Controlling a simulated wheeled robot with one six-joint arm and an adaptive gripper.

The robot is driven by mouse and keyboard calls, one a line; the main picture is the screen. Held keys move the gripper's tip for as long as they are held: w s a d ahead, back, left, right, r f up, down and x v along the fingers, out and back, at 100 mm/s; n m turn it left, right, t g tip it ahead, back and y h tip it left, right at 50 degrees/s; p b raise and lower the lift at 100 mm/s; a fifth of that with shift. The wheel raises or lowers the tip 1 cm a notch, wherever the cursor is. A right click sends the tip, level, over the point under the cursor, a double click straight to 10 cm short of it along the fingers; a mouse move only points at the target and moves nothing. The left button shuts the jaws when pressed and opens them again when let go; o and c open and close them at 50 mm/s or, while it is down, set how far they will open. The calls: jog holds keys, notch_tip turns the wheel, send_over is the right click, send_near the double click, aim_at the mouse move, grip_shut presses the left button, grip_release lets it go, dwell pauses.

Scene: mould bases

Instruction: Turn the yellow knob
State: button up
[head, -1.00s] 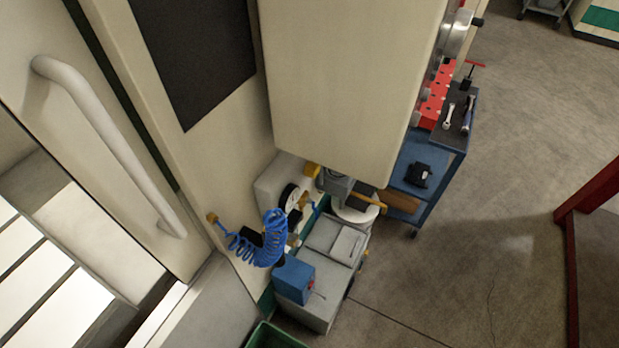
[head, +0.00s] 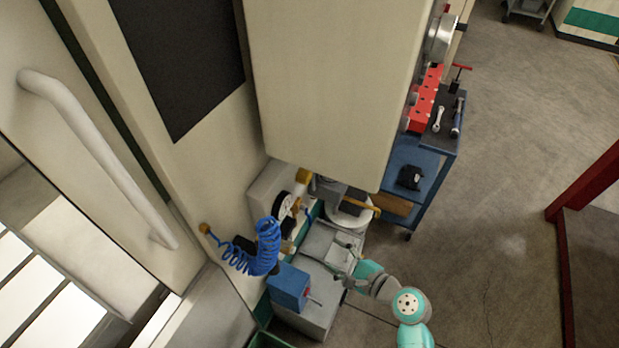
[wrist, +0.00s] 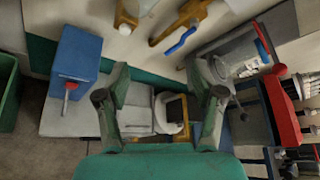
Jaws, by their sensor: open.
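A small yellow knob-like part (head: 304,176) shows in the head view on the pale unit, beside the black-rimmed round gauge (head: 284,204). A yellow fitting (head: 205,228) sits further left, where the blue coiled hose meets the wall. I cannot tell for sure which one is the task's knob. My gripper (head: 346,262) is open and empty above the grey cabinet, below and right of the knob-like part and apart from it. In the wrist view my open fingers (wrist: 160,72) frame the cabinet top, and a yellow-orange branched part (wrist: 186,18) lies beyond them.
A blue box (head: 288,285) with a red lever stands on the cabinet's left end. The blue coiled hose (head: 265,245) hangs left of my gripper. A large cream housing (head: 330,90) overhangs the unit. A blue tool cart (head: 422,165) stands at right; open floor lies beyond.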

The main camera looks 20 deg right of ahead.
jog(key=w+d+r+m+y, duration=0.2)
jog(key=w+d+r+y, duration=0.15)
jog(key=w+r, duration=0.35)
jog(key=y, duration=0.4)
send_near(310, 179)
jog(key=shift+m+h, duration=0.3)
jog(key=shift+h, duration=0.05)
jog(key=x, duration=1)
jog(key=shift+s+a+r, duration=0.15)
jog(key=shift+a+r, duration=0.1)
jog(key=shift+r, duration=0.15)
jog(key=c, duration=1.1)
